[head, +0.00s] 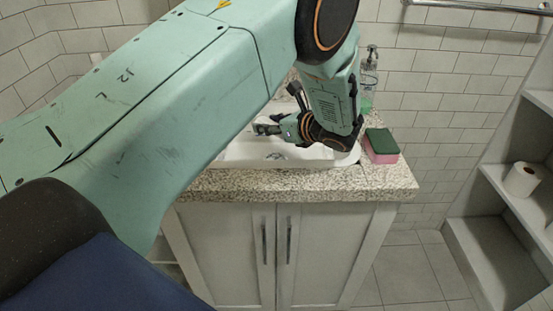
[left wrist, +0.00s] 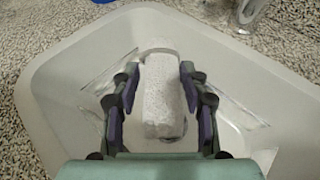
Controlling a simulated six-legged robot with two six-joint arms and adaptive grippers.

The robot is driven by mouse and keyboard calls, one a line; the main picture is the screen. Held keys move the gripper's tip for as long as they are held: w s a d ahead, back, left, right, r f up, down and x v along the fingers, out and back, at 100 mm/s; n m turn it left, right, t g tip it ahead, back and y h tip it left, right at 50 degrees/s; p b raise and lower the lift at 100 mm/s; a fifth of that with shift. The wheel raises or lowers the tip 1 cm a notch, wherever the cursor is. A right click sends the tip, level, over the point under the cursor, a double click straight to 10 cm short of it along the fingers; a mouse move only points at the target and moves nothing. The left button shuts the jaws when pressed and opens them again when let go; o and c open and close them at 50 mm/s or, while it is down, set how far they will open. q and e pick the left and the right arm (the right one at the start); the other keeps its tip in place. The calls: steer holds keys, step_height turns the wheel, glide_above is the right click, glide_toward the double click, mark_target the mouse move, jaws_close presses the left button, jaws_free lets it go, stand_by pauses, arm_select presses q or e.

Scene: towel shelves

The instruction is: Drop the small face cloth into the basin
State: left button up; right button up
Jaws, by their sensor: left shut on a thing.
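The small face cloth (left wrist: 163,95) is a white, folded, textured bundle in the left wrist view. My left gripper (left wrist: 160,78) is shut on it, with a finger pad along each side. The cloth is over the white basin (left wrist: 62,85), whose sloping walls surround it in that view. I cannot tell how high the cloth is above the basin floor. In the head view my left arm reaches over the basin (head: 235,153) and hides much of it; the cloth does not show clearly there. My right gripper is not in view.
The basin sits in a speckled counter (head: 300,183) above a white cabinet (head: 240,245). A green and pink sponge (head: 382,146) lies right of the basin, near a clear bottle (head: 370,75). Shelves with a toilet roll (head: 521,180) stand at the far right.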

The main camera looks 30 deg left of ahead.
arm_select(q)
steer(key=shift+w+d+f, duration=0.1)
steer(key=shift+d+f, duration=0.1)
steer(key=o, duration=0.8)
steer(key=shift+a, duration=0.25)
steer(key=o, duration=0.4)
steer(key=shift+d, duration=0.15)
step_height(320, 180, up, 10)
steer(key=shift+r, duration=0.1)
